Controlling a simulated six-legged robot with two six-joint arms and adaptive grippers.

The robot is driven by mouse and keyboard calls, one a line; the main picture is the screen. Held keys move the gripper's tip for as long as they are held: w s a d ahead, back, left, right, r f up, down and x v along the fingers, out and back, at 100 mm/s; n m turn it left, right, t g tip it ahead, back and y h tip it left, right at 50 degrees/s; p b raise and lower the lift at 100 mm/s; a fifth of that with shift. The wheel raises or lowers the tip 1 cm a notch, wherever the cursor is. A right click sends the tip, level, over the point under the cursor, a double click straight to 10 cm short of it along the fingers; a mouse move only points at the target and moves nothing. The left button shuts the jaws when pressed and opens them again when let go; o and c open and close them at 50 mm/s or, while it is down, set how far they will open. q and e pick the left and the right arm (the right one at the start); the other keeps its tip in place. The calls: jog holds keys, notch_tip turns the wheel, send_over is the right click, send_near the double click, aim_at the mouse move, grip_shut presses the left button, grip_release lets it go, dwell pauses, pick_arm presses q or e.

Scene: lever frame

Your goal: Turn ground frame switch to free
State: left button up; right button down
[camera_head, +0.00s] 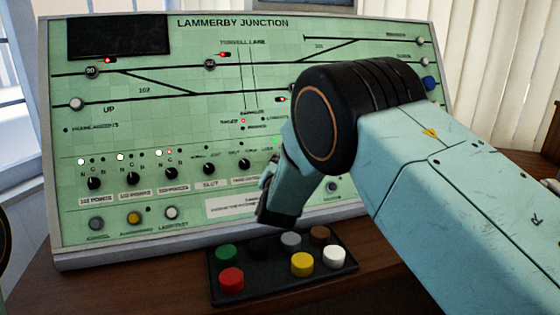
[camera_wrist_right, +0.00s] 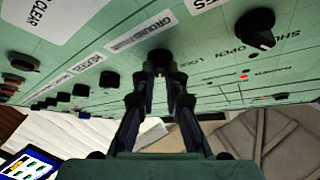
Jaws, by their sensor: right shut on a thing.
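The ground frame switch is a small black knob (camera_wrist_right: 158,60) on the green panel, with a partly covered label reading GROUND beside it in the wrist view. My right gripper (camera_wrist_right: 158,78) has its two dark fingers drawn together at this knob and shut on it. In the head view my right gripper (camera_head: 277,200) is folded down against the lower middle of the panel (camera_head: 120,215). There its fingertips and the knob are hidden behind my wrist. I cannot read which way the knob points. My left gripper is not in view.
A row of black knobs, one of them left of my gripper (camera_head: 245,165), runs along the panel. Another pointer knob (camera_wrist_right: 255,30) stands close by in the wrist view. A black box (camera_head: 265,280) with several coloured buttons sits in front of the panel on the wooden desk.

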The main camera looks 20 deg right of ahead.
dwell(0.4)
jog(key=c, duration=1.4)
grip_release()
jog(key=v, duration=0.7)
jog(key=shift+s, duration=0.2)
jog(key=shift+a, duration=0.15)
